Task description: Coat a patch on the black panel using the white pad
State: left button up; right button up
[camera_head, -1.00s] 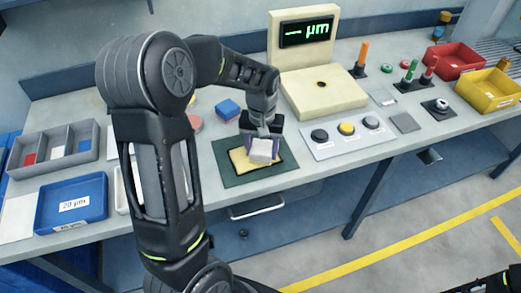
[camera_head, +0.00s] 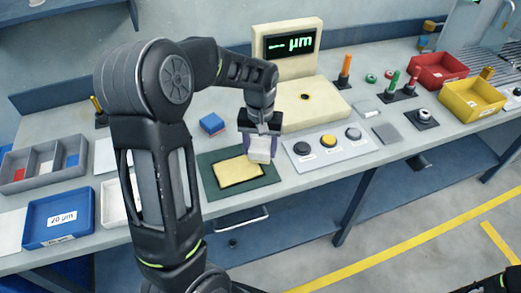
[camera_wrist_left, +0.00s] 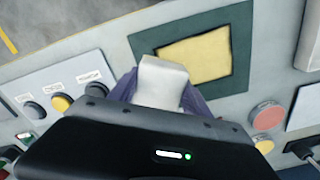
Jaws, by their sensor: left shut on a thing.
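My left gripper (camera_head: 259,138) is shut on a white pad (camera_head: 260,149). The pad also shows between the purple fingers in the left wrist view (camera_wrist_left: 161,82). A flat yellow panel (camera_head: 238,171) lies on a dark green mat (camera_head: 210,185); I see no black panel there. In the head view the pad is at the back right of the panel, over the mat's right edge. Whether the pad touches anything is not clear. My right gripper is not in view.
A cream gauge (camera_head: 318,112) with a lit "µm" display stands behind. A plate with a yellow button (camera_head: 328,141) is to the right. A blue block (camera_head: 212,123) is behind the mat. A blue tray (camera_head: 58,217) and grey divided tray (camera_head: 42,167) are left.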

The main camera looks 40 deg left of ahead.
pick_arm(q)
notch_tip(320, 180, up, 3)
jog(key=shift+f+p, duration=0.1)
jog(key=shift+p, duration=0.65)
jog(key=shift+r, duration=0.4)
jog(key=shift+f, duration=0.1)
